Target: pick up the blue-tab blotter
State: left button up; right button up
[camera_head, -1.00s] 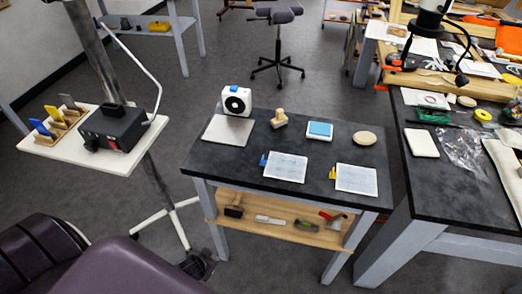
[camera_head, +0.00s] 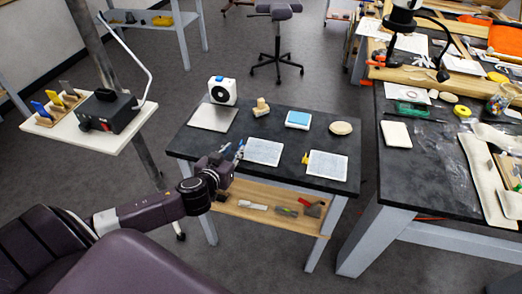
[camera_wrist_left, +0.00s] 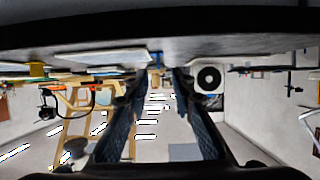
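The blue-tab blotter (camera_head: 263,152) is a pale grey-white sheet lying flat near the front edge of the dark table. Its blue tab (camera_head: 239,151) points left. In the left wrist view, which is upside down, the blotter (camera_wrist_left: 100,59) is seen edge-on and its tab (camera_wrist_left: 156,58) shows near my fingertips. My left gripper (camera_head: 231,151) is at the table's front edge, just left of the tab. In the wrist view the fingers (camera_wrist_left: 165,76) stand apart with nothing between them. I cannot tell whether a finger touches the tab. My right gripper is not in view.
A yellow-tab blotter (camera_head: 327,165) lies to the right. Behind are a stamp (camera_head: 261,107), a blue-topped pad (camera_head: 298,119), a round disc (camera_head: 341,128) and a white device (camera_head: 222,90) by a white sheet (camera_head: 213,117). A wooden shelf (camera_head: 265,200) with tools lies below.

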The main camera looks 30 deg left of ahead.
aim_at(259, 148)
pick_arm(q)
jog(key=shift+w+a+p, duration=0.1)
jog(key=shift+w+p, duration=0.2)
jog(key=shift+w, duration=0.35)
jog(key=p+x, duration=0.1)
jog(key=x, duration=0.3)
jog(key=shift+f, duration=0.1)
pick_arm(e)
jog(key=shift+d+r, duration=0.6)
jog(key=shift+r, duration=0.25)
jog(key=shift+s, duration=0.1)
pick_arm(q)
grip_shut()
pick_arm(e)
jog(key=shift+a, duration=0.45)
